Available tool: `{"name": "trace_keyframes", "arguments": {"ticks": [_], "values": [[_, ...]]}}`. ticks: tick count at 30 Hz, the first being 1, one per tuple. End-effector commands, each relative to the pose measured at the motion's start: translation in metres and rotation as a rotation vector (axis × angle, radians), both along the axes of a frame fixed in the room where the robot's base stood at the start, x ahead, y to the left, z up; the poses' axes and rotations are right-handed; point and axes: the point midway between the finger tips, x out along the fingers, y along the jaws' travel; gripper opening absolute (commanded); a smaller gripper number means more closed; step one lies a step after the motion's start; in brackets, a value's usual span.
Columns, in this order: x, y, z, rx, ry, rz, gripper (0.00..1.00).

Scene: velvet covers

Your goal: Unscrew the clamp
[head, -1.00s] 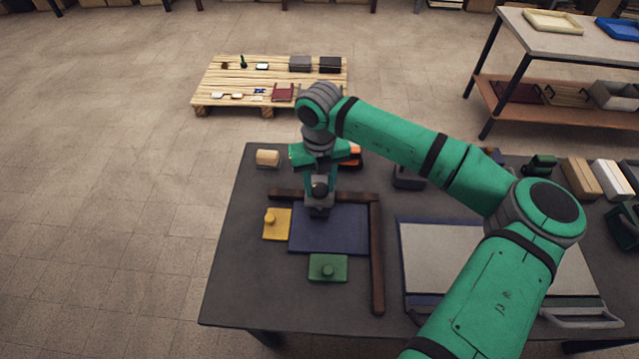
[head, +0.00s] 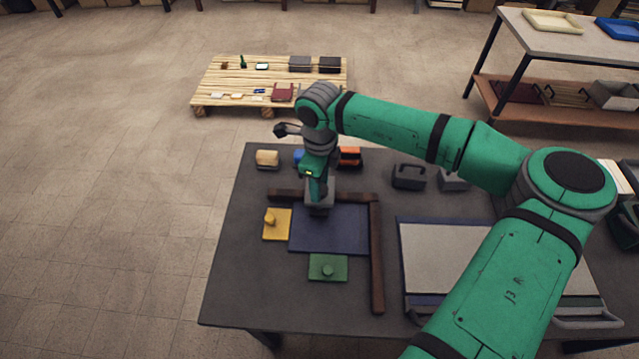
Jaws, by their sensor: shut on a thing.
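The clamp (head: 320,206) is a small grey piece at the back edge of the flat dark blue panel (head: 330,235). My gripper (head: 318,188) points down right above it and is shut on its upper part. The fingers and the clamp's top overlap, so the grip itself is mostly hidden. A yellow block with a knob (head: 277,224) sits at the panel's left edge. A green block with a knob (head: 328,268) sits at its front edge.
A brown L-shaped fence (head: 377,270) runs behind and right of the panel. Behind it stand a beige-topped block (head: 267,159), an orange item (head: 349,158) and a dark handled block (head: 408,176). A pale board (head: 440,255) lies at right. The table's left front is clear.

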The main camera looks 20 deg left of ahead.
Motion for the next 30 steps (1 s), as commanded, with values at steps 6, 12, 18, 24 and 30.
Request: {"name": "trace_keyframes", "arguments": {"ticks": [6,12,18,24,30], "values": [[0.0018,0.0024,0.0028,0.006,-0.007,0.204,0.15],[0.0017,0.0026,0.0027,0.005,-0.007,0.394,0.15],[0.0017,0.0026,0.0027,0.004,-0.007,0.585,0.15],[0.0015,0.0027,0.0028,0.004,-0.007,0.765,0.15],[0.0012,0.003,0.0028,0.005,-0.007,0.914,0.15]]}}
